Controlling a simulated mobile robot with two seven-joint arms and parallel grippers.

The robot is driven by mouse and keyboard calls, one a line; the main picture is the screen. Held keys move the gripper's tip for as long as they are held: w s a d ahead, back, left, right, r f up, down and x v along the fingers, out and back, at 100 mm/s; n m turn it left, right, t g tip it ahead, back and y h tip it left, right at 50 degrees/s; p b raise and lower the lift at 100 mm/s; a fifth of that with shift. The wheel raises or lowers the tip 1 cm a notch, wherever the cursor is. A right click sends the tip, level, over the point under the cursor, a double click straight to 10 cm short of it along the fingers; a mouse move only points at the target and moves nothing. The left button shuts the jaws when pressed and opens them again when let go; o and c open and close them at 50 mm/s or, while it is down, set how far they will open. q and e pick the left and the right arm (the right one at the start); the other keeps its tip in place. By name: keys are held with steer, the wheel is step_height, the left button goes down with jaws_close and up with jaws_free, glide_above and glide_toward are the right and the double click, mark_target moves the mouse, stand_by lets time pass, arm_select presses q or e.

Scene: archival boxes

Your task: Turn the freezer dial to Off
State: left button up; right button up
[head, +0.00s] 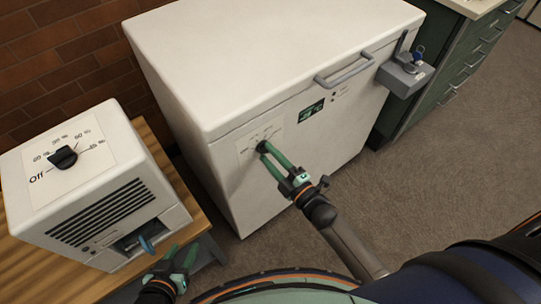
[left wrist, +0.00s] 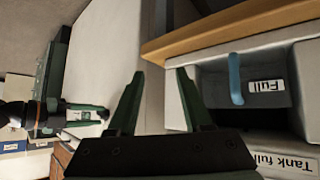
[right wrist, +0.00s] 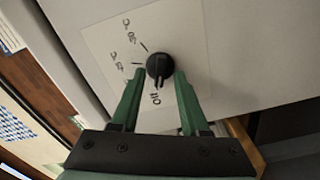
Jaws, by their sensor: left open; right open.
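The freezer (head: 270,70) is a white chest with a black dial (head: 262,146) on a pale scale plate on its front. In the right wrist view the dial (right wrist: 158,66) sits just beyond and between the two fingertips; its ridge runs roughly toward the "Off" marking (right wrist: 154,98), though the exact setting is hard to read. My right gripper (head: 267,152) is open at the dial, partly covering it and the plate in the head view; I cannot tell whether it touches. My left gripper (head: 172,262) is open and empty beside the white dehumidifier's front.
The dehumidifier (head: 90,185), on a wooden table (head: 165,165) at left, has its own black dial (head: 63,157) and a blue handle (head: 146,243). A grey lock box (head: 404,75) with key hangs at the freezer's right. A green drawer cabinet (head: 450,65) stands beyond; carpet in front is clear.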

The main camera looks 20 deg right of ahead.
arm_select(q)
steer(key=shift+w+d+r+p, duration=0.1)
steer(key=shift+r+p, duration=0.25)
steer(key=shift+p, duration=0.05)
arm_select(e)
steer(key=v, duration=1.2)
steer(key=shift+s, duration=0.25)
steer(key=shift+d, duration=0.1)
steer(key=s+a+f+m+g+h, duration=0.35)
steer(key=m+g, duration=0.45)
steer(key=m, duration=0.7)
arm_select(q)
steer(key=s+a+r+p, duration=0.2)
steer(key=a+r+p, duration=0.1)
steer(key=r+p, duration=0.6)
steer(key=p, duration=0.3)
steer(key=shift+a+n+y+p, duration=0.3)
steer(key=shift+a+n+y, duration=0.05)
steer(key=shift+n+y, duration=0.05)
arm_select(e)
step_height(320, 180, up, 9)
steer(key=s+d, duration=0.2)
steer(key=shift+s+d+f+m, duration=0.2)
steer(key=shift+s+d+m, duration=0.1)
steer(key=shift+s, duration=0.1)
